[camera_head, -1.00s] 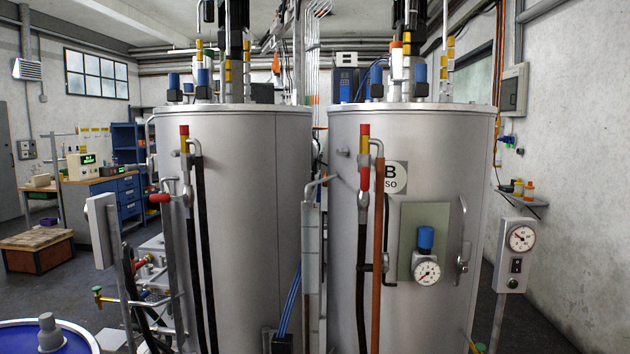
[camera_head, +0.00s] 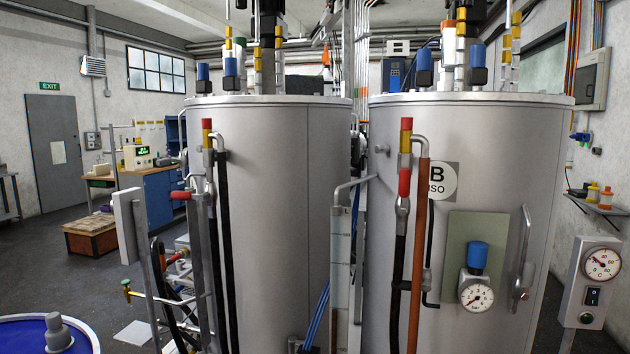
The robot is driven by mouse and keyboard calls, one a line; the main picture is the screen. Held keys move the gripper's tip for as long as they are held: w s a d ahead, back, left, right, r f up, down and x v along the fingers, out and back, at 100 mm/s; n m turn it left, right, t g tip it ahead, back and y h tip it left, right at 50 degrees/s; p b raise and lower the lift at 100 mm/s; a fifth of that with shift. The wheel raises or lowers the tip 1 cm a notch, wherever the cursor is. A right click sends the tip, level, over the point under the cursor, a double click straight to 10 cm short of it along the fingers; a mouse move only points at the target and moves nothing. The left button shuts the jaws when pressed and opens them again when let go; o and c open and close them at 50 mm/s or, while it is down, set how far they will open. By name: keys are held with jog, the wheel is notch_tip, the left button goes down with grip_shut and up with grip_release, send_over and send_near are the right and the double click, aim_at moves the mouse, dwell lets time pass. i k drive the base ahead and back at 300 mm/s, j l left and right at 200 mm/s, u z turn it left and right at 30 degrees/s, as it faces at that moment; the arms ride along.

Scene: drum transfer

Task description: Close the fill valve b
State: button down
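I cannot read a name on this valve. A similar valve on the left tank (camera_head: 270,200) has a red lever (camera_head: 181,195) that sticks out sideways to the left. My gripper is not in view.
A bent steel pipe (camera_head: 352,184) stands between the tanks. A brown pipe (camera_head: 417,250) runs beside the tank B valve. A gauge post (camera_head: 590,280) stands at right. A blue drum (camera_head: 30,335) is at lower left.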

aim_at(404, 175)
jog(key=i+j+u, duration=0.15)
jog(key=u, duration=0.25)
jog(key=i+u, duration=0.55)
jog(key=u, duration=0.25)
jog(key=i+z, duration=0.1)
jog(key=z, duration=1.35)
